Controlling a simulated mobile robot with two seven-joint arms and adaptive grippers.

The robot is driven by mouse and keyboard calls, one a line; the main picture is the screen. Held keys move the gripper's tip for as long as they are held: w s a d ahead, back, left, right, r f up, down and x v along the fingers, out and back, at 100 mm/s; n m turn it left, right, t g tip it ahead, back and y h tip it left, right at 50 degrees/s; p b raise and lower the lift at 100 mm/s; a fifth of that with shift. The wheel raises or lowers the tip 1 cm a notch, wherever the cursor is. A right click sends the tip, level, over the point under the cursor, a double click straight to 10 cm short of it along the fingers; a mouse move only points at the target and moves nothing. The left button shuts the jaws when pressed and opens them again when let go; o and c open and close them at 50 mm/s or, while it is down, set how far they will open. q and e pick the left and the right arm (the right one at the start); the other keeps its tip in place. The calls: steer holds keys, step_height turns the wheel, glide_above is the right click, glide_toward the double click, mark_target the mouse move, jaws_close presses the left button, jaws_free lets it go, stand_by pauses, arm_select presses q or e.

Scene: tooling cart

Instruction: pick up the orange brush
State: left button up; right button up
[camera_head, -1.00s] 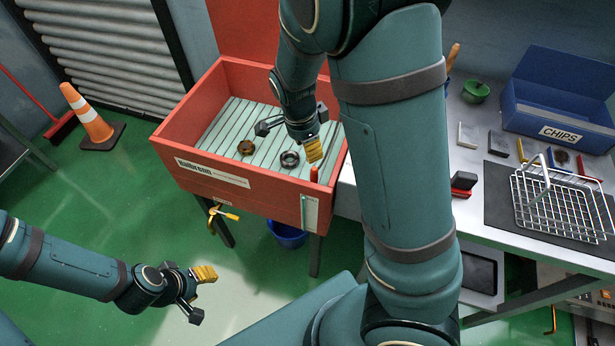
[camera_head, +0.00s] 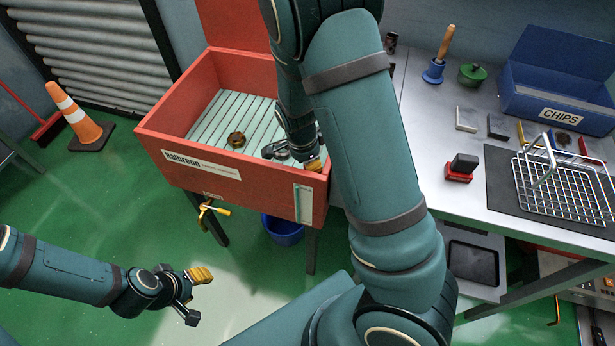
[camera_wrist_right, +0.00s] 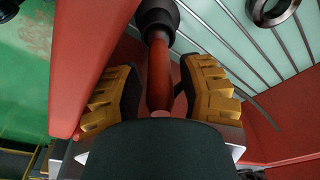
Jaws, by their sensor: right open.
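The orange brush shows in the right wrist view as an orange-red handle (camera_wrist_right: 159,75) with a black collar at its upper end. In the head view it is hidden behind my right gripper and arm. My right gripper (camera_head: 292,158) is low inside the red tub (camera_head: 240,184), near its front right corner. In the wrist view its yellow-padded fingers (camera_wrist_right: 160,98) are open, one on each side of the handle, with gaps visible between pads and handle. My left gripper (camera_head: 193,293) is open and empty above the green floor, away from the tub.
A brown ring (camera_head: 236,139) lies on the tub's slatted floor; a dark ring (camera_wrist_right: 275,10) lies near the brush. Tub walls stand close around my right gripper. On the bench at right are a wire basket (camera_head: 565,185), a blue CHIPS box (camera_head: 555,100) and a red-black block (camera_head: 461,167).

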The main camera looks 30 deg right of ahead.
steer(key=shift+f, duration=0.15)
jaws_close()
